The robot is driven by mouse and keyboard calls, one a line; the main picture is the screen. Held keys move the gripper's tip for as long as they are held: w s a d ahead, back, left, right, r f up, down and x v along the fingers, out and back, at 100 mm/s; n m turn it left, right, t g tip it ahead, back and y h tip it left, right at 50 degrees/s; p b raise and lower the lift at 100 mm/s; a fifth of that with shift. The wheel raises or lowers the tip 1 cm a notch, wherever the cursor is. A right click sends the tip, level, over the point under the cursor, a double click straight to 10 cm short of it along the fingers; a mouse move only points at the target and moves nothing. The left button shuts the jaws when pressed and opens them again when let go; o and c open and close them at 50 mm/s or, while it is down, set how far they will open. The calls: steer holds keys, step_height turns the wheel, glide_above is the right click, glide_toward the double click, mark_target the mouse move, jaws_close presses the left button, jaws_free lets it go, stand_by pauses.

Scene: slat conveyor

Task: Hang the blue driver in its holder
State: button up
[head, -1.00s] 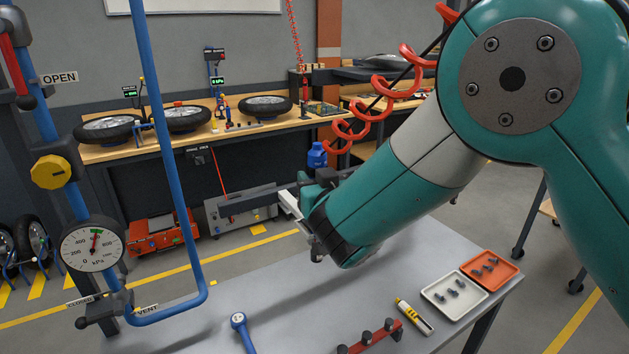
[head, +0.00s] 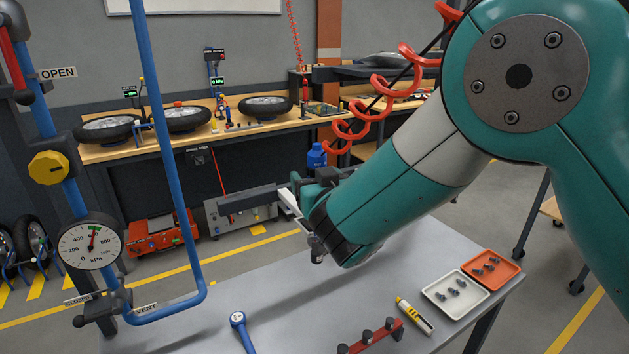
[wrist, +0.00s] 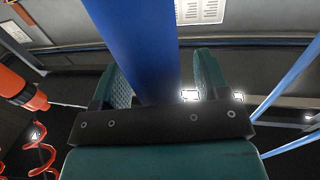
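The blue driver shows in the wrist view as a thick blue shaft (wrist: 145,45) between the two teal fingers of my gripper (wrist: 160,80). It widens toward the top edge, and its lower end goes behind the dark crosspiece. The fingers stand on both sides of it and appear shut on it. In the head view my gripper (head: 312,192) is raised above the far part of the table, with a blue shape (head: 316,156) just above it.
The grey table (head: 290,300) bears a blue ring-ended tool (head: 238,320), a red rack (head: 372,338), a yellow marker (head: 414,316), a white tray (head: 430,294) and an orange tray (head: 514,272). A blue pipe (head: 172,170) and a gauge (head: 90,246) stand at left.

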steer(key=shift+f, duration=0.15)
steer(key=shift+s+d+f+b, duration=0.1)
steer(key=shift+s+d+b, duration=0.05)
steer(key=shift+s+b, duration=0.25)
steer(key=b+v, duration=1)
steer(key=v, duration=0.6)
steer(key=shift+s+r+b, duration=0.25)
steer(key=shift+s+b, duration=0.05)
steer(key=shift+d, duration=0.15)
steer(key=s+d+f+m+g+h, duration=0.3)
steer(key=d+f+g+h, duration=0.2)
steer(key=d+f+g, duration=0.45)
steer(key=s+d+n+g+y, duration=0.2)
steer(key=s+n+g, duration=0.3)
steer(key=s, duration=0.9)
steer(key=shift+s+d+g, duration=0.25)
steer(key=shift+d+g, duration=0.05)
steer(key=shift+g, duration=0.75)
